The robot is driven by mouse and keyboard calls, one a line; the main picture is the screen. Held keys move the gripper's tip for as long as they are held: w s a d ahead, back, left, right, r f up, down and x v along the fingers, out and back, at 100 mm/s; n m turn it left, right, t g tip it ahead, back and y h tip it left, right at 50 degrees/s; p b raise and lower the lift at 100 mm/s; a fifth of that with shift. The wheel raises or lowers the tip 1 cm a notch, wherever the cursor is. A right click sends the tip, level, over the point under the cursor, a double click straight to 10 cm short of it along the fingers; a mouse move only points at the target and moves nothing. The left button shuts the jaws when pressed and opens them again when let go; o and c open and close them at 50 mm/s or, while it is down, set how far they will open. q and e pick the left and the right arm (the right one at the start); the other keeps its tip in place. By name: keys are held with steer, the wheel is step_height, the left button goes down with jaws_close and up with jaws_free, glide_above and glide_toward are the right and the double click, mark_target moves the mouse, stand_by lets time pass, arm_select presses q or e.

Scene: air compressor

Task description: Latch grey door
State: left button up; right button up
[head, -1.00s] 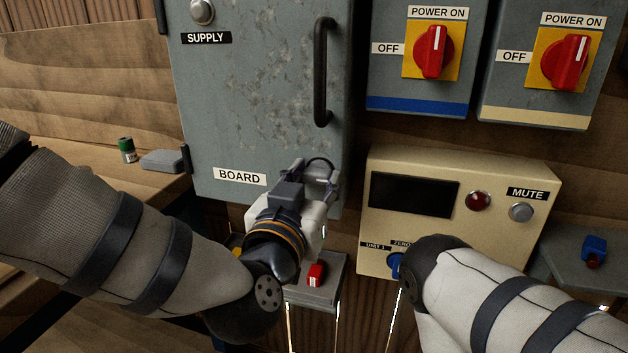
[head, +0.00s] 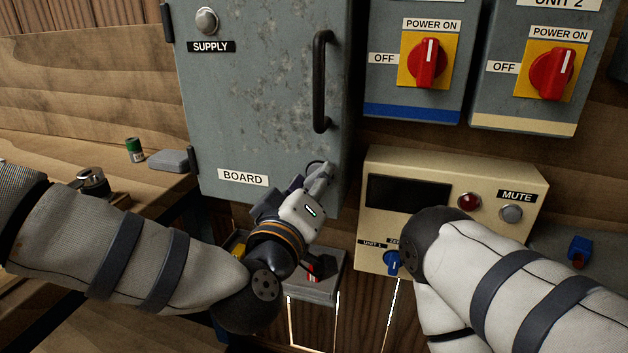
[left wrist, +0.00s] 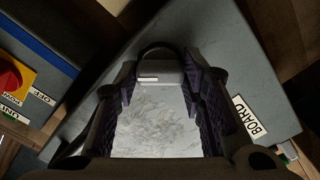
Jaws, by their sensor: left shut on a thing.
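The grey door (head: 265,90) carries a black bar handle (head: 320,80) and SUPPLY and BOARD labels. It looks closed or nearly closed; I cannot tell exactly. My left gripper (head: 318,178) is at the door's lower right corner, turned on its side. In the left wrist view its two ridged fingers stand on either side of a small grey latch (left wrist: 158,75) with a dark loop behind it, and it is shut on this latch. In the head view the fingers mostly hide the latch. My right arm comes in from the right; its gripper is not visible.
A cream panel (head: 520,180) with a dark screen, MUTE button and blue knob (head: 392,262) is right of the gripper. Two red power switches (head: 427,63) are above it. A small grey box (head: 325,290) with a red switch sits below. A can (head: 135,150) stands on the left bench.

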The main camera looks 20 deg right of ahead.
arm_select(q)
steer(key=shift+n, duration=4.5)
steer(key=o, duration=1.1)
steer(key=shift+o, duration=0.2)
steer(key=v, duration=1.2)
